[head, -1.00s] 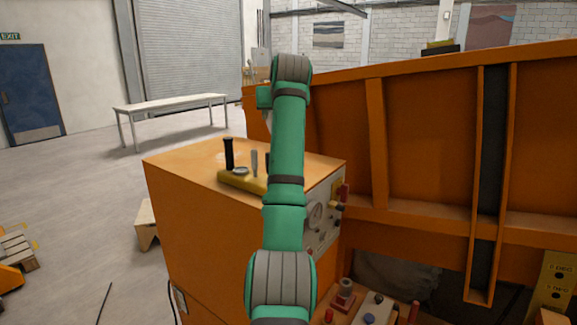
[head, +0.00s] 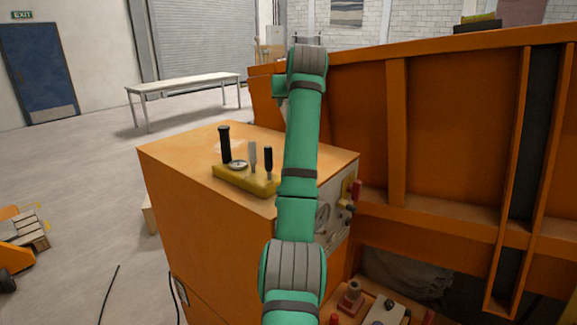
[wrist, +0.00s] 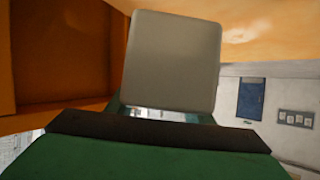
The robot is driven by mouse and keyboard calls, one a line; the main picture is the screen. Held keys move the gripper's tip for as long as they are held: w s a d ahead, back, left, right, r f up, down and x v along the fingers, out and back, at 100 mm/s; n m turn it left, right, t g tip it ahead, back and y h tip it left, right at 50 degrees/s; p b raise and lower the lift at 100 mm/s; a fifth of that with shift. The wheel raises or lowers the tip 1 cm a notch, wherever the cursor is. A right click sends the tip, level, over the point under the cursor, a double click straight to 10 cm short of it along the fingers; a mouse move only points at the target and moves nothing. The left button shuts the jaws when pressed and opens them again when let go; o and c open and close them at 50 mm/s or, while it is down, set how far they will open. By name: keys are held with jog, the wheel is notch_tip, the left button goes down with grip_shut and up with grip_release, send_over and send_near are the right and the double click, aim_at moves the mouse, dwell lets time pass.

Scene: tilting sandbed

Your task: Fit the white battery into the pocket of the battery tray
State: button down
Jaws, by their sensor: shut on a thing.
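In the wrist view a pale grey-white block, which I take to be the white battery (wrist: 172,60), stands up large in front of my gripper (wrist: 160,114). My gripper is shut on it; its fingers are mostly hidden by the block and the dark bar at its base. In the head view my green arm reaches forward over the orange cabinet, and the gripper and the battery are hidden behind the arm's far end. I cannot make out the battery tray or its pocket for certain in either view.
A yellow block (head: 245,180) with upright handles and a round dial stands on the orange cabinet (head: 190,153). A tall orange ribbed wall (head: 455,130) rises at the right. A white table (head: 185,84) stands behind; the grey floor at left is mostly open.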

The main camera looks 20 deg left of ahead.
jog(key=f, duration=0.3)
jog(key=shift+d, duration=0.2)
notch_tip(320, 180, down, 8)
jog(key=shift+f, duration=0.15)
jog(key=shift+w+f, duration=0.2)
jog(key=shift+f, duration=1.05)
jog(key=shift+s+a, duration=0.2)
jog(key=shift+a, duration=0.1)
jog(key=shift+d+f, duration=0.1)
jog(key=shift+d, duration=0.05)
jog(key=c, duration=1)
grip_release()
jog(key=shift+w+d+f, duration=0.1)
jog(key=shift+d+f, duration=0.05)
jog(key=shift+d, duration=0.1)
jog(key=shift+o, duration=0.6)
jog(key=shift+d, duration=0.1)
